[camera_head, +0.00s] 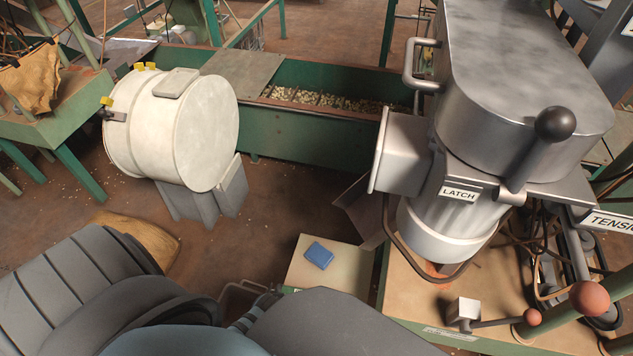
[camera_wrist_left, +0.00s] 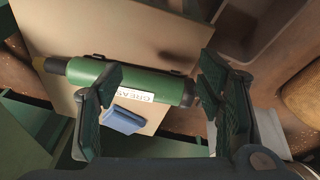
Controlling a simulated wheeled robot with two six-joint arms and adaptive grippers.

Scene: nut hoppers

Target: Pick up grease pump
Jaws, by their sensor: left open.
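The grease pump (camera_wrist_left: 150,82) is a green cylinder with a white label starting "GREAS". It lies across a tan surface (camera_wrist_left: 115,38) in the left wrist view, with a dark end and yellowish tip to the left. My left gripper (camera_wrist_left: 162,78) is open around it, one finger overlapping its left part and the other near its right end. I cannot tell whether they touch. In the head view the block (camera_head: 319,254) sits on a tan-topped stand (camera_head: 345,272); the pump is not visible there. My right gripper is not in view.
A large grey machine (camera_head: 525,75) marked "LATCH" and "TENSION" stands right of the stand. Brown floor (camera_head: 275,205) is open between drum and stand.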

